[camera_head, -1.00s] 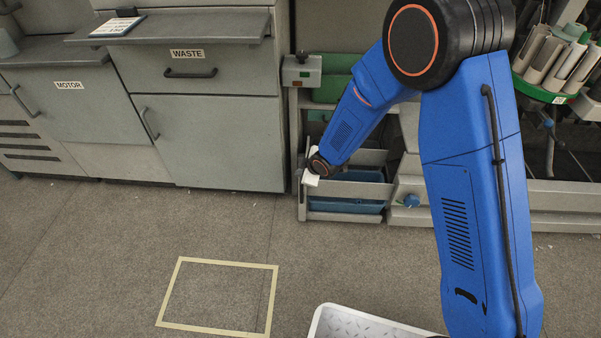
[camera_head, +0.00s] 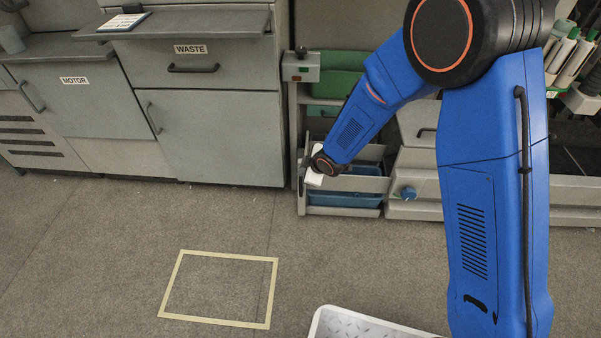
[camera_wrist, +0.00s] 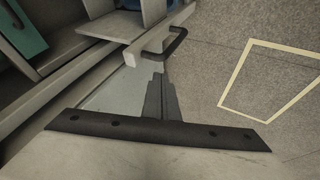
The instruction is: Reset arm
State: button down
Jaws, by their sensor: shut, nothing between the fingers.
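My blue arm reaches over from the right in the head view. My gripper (camera_wrist: 162,98) shows in the wrist view as dark fingers close together, with nothing held. In the head view its tip is mostly hidden behind the white wrist part, in front of the grey rack (camera_head: 301,140) with blue bins (camera_head: 345,199). In the wrist view a grey panel with a dark handle (camera_wrist: 166,46) lies just beyond the fingers. I cannot tell whether the fingers touch anything.
Grey cabinets marked WASTE (camera_head: 210,135) and MOTOR (camera_head: 85,115) stand at the back left. A yellow taped rectangle (camera_head: 218,254) on the floor is empty. A white tray (camera_head: 318,322) sits at the bottom edge. A green-rimmed carrier (camera_head: 553,92) is at the right.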

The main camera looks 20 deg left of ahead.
jog(key=v, duration=0.6)
jog(key=d+r+m+t+h, duration=0.1)
jog(key=d+r+m, duration=0.2)
jog(key=d+r, duration=0.55)
jog(key=d+r+m+h, duration=0.25)
jog(key=d+r, duration=0.25)
jog(key=d, duration=0.7)
jog(key=d+r+m+t+h, duration=0.1)
jog(key=d+r+m, duration=0.3)
jog(key=d+r, duration=0.45)
jog(key=s+d+r+m, duration=0.1)
jog(key=s+d+m, duration=0.2)
jog(key=s+d, duration=0.3)
jog(key=s+d+r+m+g+h, duration=0.1)
jog(key=s+d+r+m, duration=0.1)
jog(key=s+d, duration=0.4)
jog(key=s+d+r+m, duration=0.2)
jog(key=s+d+m, duration=0.3)
jog(key=s, duration=0.9)
jog(key=shift+s+d+g, duration=0.25)
jog(key=shift+d+g, duration=0.15)
jog(key=shift+d, duration=0.3)
jog(key=shift+r, duration=0.1)
